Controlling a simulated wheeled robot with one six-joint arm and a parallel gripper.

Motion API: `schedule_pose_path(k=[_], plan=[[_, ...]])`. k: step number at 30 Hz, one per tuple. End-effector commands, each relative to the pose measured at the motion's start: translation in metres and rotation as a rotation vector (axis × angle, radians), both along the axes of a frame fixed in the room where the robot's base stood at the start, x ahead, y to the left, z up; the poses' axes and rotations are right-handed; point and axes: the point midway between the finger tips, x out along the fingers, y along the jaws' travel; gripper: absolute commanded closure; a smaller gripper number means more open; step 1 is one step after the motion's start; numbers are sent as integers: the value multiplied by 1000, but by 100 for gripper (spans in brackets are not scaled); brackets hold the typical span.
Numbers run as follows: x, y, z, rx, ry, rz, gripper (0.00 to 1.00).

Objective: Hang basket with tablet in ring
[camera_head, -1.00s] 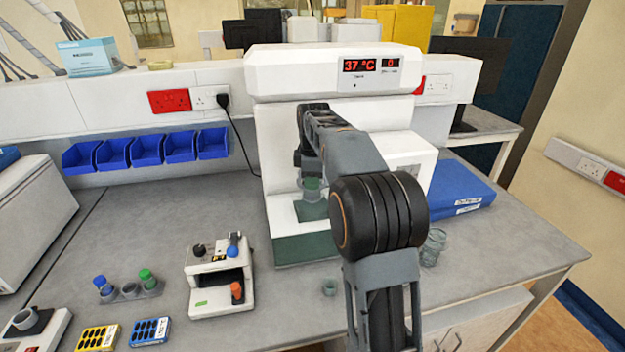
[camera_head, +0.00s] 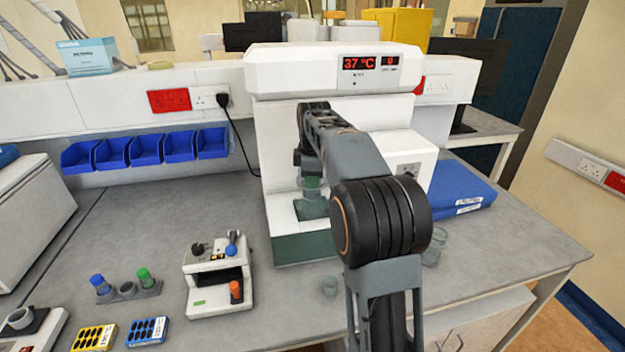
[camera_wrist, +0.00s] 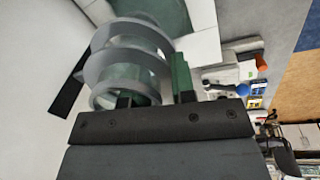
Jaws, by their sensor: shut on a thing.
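The basket (camera_wrist: 122,75) is a translucent, greenish-grey piece with pale grey hoops, right in front of my gripper (camera_wrist: 154,88) in the wrist view. In the head view the basket (camera_head: 311,187) is small and upright in the front recess of the white 37 °C bath machine (camera_head: 345,75). My gripper is shut on it, with dark green fingers beside the hoops. Which of the stacked hoops is the machine's ring and which belong to the basket, I cannot tell. Whether they touch is unclear. I cannot make out a tablet inside. My arm hides part of the recess.
Glass beakers (camera_head: 435,246) stand right of my arm, and a small glass cup (camera_head: 329,286) stands in front of the machine. A white device with knobs (camera_head: 219,277) is to the left. A blue binder (camera_head: 463,188) lies right.

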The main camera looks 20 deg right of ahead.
Motion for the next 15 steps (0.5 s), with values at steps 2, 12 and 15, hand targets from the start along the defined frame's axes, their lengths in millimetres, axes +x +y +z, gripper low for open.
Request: schedule_pose_path(k=[2,12,15], plan=[[-18,4,-57,33,139,-3,100],[-18,4,-57,33,139,-2,100],[-18,4,-57,33,139,-2,70]])
